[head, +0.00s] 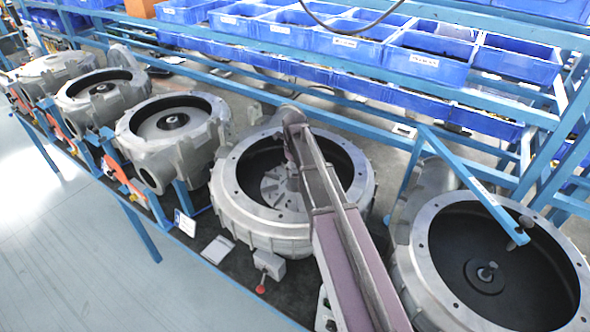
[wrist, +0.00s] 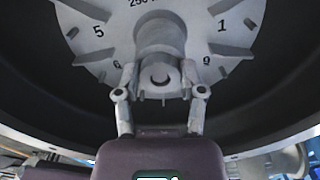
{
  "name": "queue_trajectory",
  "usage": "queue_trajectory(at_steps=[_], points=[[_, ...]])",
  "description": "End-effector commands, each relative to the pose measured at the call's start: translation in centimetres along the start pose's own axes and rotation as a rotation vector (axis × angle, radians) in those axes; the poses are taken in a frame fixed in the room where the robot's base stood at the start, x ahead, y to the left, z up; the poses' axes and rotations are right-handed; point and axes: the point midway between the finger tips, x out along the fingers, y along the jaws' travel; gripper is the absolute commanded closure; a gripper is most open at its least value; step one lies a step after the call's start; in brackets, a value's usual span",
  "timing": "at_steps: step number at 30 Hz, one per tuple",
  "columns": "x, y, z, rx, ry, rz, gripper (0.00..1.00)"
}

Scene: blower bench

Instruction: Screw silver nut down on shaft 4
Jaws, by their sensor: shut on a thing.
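My gripper (wrist: 160,83) has its two fingers on either side of a grey silver nut (wrist: 160,71) and is shut on it. The nut sits around the end of the shaft, at the centre of a light grey numbered disc (wrist: 98,30). How far down the nut sits on the thread cannot be told. In the head view my arm reaches into the second housing from the right (head: 235,208), with the disc (head: 275,190) inside it. There my arm hides the shaft, nut and fingers.
Another open housing (head: 425,265) with a bare shaft (head: 487,272) stands at right. Several more housings (head: 150,160) line the bench at left. Blue bins (head: 430,70) fill the rack behind, and a slanting blue bar (head: 470,180) crosses near the right housing. The floor at lower left is clear.

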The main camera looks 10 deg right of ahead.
Motion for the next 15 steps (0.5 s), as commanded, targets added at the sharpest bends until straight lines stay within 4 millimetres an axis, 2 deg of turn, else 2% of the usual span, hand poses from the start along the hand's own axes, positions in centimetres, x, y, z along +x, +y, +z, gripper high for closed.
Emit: queue_trajectory(at_steps=[7, 15], points=[[0.05, -0.07, -0.14, 0.188, 0.002, -0.001, 1.00], [0.04, -0.08, -0.20, 0.246, 0.003, -0.002, 1.00]])
